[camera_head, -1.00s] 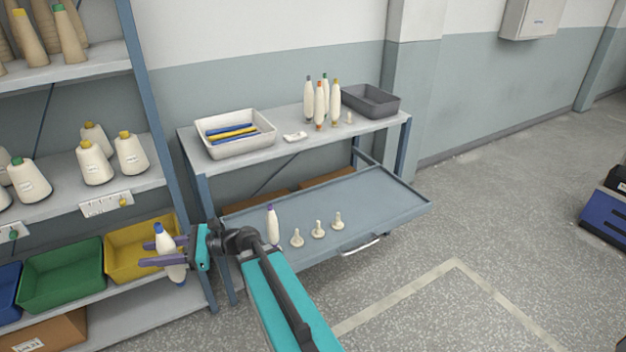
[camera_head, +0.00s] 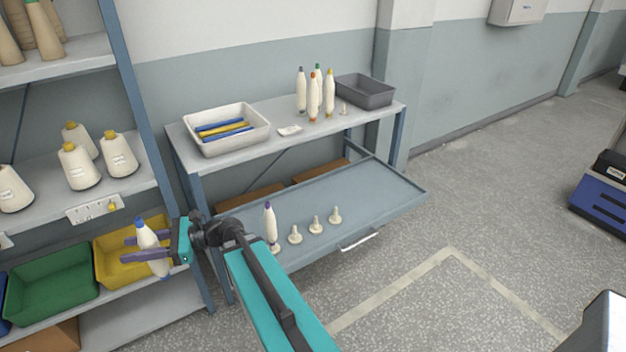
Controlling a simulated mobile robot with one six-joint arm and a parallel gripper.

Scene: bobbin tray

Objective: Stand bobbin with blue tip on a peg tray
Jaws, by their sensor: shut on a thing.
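My gripper (camera_head: 142,247) is shut on a white bobbin with a blue tip (camera_head: 149,238). It holds the bobbin nearly upright, slightly tilted, in front of the yellow bin at the left; the fingers cover part of its body. The peg tray (camera_head: 385,188) is a grey-blue pulled-out tray to the right of my gripper. A white bobbin with a purple tip (camera_head: 270,222) stands on its leftmost peg. Three cream pegs, a left one (camera_head: 295,234), a middle one (camera_head: 316,225) and a right one (camera_head: 336,215), stand bare in a row.
Above the tray, a table (camera_head: 285,146) bears a white bin (camera_head: 262,131), a grey bin (camera_head: 390,94) and several standing bobbins (camera_head: 329,95). A shelf rack with cones, a yellow bin (camera_head: 108,243) and a green bin (camera_head: 50,292) is at left.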

